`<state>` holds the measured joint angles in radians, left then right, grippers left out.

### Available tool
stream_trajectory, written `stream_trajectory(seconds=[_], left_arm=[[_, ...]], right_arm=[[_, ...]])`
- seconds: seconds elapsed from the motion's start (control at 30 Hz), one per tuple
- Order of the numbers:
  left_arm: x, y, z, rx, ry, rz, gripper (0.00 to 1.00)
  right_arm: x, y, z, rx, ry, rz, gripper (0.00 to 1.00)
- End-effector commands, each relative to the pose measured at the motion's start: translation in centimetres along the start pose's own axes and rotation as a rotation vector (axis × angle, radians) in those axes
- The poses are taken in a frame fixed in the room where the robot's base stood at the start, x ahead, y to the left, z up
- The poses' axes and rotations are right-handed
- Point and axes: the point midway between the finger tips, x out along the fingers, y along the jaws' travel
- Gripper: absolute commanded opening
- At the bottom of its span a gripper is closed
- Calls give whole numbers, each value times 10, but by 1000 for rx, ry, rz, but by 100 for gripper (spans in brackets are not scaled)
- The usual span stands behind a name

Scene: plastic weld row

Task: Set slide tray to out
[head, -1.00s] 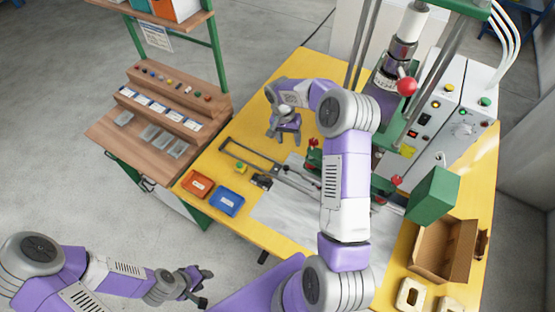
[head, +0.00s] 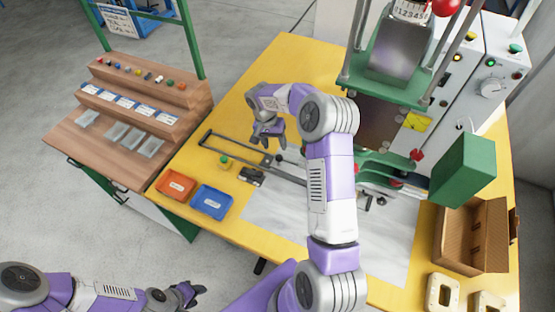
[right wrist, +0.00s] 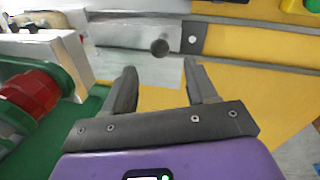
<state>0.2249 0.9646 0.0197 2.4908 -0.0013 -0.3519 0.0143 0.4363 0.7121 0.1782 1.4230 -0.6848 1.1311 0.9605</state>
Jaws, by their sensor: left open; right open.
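The slide tray looks like the pale metal plate with a round dark knob (right wrist: 160,47) in the right wrist view. It lies along dark rails, and these rails (head: 228,147) run from the table's left side toward the press in the head view. My right gripper (head: 268,140) hangs just above the rails. In the right wrist view its fingers (right wrist: 162,88) are open and empty, with the knob ahead of the gap between them. My right arm hides much of the tray's press end in the head view. My left gripper (head: 190,294) is open, low at the left, away from the table.
The green press (head: 395,85) stands behind the rails. Its green base and a red part (right wrist: 35,92) are close left of my right gripper. Orange (head: 175,185) and blue (head: 211,201) bins, a green button (head: 224,160) and a cardboard box (head: 470,238) share the table.

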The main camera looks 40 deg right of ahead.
Motion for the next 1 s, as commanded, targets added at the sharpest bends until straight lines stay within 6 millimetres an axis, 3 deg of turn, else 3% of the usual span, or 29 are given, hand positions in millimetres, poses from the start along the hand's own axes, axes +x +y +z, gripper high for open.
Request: stream_trajectory(seconds=[0.4, 0.83, 1.0], left_arm=[[8, -3, -1, 0, 1, 0, 43], [9, -3, -1, 0, 0, 0, 43], [9, -3, 0, 0, 0, 0, 43]], right_arm=[[61, 0, 1, 1, -4, 2, 57], [72, 0, 0, 0, -1, 0, 57], [71, 0, 0, 0, -1, 0, 31]])
